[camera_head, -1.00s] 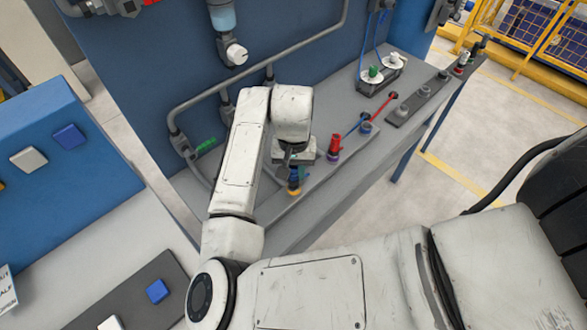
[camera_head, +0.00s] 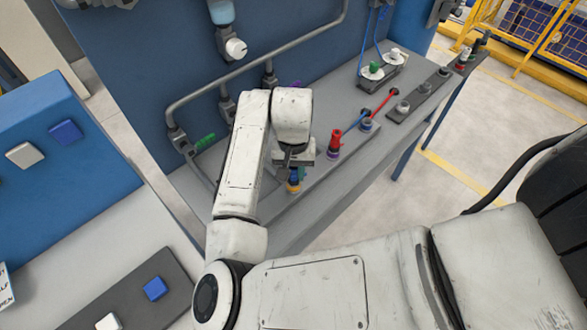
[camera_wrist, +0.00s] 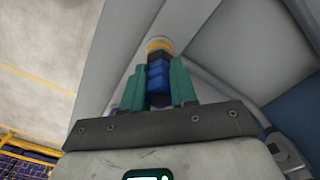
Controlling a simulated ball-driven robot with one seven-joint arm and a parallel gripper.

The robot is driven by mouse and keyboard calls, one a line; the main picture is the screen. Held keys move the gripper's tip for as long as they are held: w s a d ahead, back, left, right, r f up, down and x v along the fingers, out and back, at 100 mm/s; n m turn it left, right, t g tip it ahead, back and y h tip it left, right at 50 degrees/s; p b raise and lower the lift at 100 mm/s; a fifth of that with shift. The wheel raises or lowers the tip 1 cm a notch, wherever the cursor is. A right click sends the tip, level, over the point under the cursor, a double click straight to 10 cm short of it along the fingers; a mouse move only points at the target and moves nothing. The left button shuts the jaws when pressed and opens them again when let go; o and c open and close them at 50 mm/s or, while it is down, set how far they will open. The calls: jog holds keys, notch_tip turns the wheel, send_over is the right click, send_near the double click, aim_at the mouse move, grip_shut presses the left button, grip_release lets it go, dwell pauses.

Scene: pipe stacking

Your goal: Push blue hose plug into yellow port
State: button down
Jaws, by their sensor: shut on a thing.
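My gripper (camera_wrist: 158,88) has green fingers, shut on the blue hose plug (camera_wrist: 159,75) between them in the wrist view. The yellow port (camera_wrist: 159,45) is directly beyond the plug, in line with it, and the two look in contact. I cannot tell how deep the plug sits. In the head view the yellow port (camera_head: 293,188) is near the front edge of the grey bench, right below my gripper (camera_head: 299,171). My wrist and fingers hide most of the plug there.
A red plug (camera_head: 334,138) stands upright on a purple port (camera_head: 332,154) just right of my gripper. A blue wall panel (camera_head: 290,40) with grey pipes stands behind the bench (camera_head: 345,185).

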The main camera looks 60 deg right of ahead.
jog(key=c, duration=0.8)
grip_release()
jog(key=shift+r, duration=0.1)
notch_tip(320, 180, up, 11)
jog(key=shift+f+b, duration=0.15)
jog(key=shift+b, duration=0.2)
jog(key=shift+s, duration=0.1)
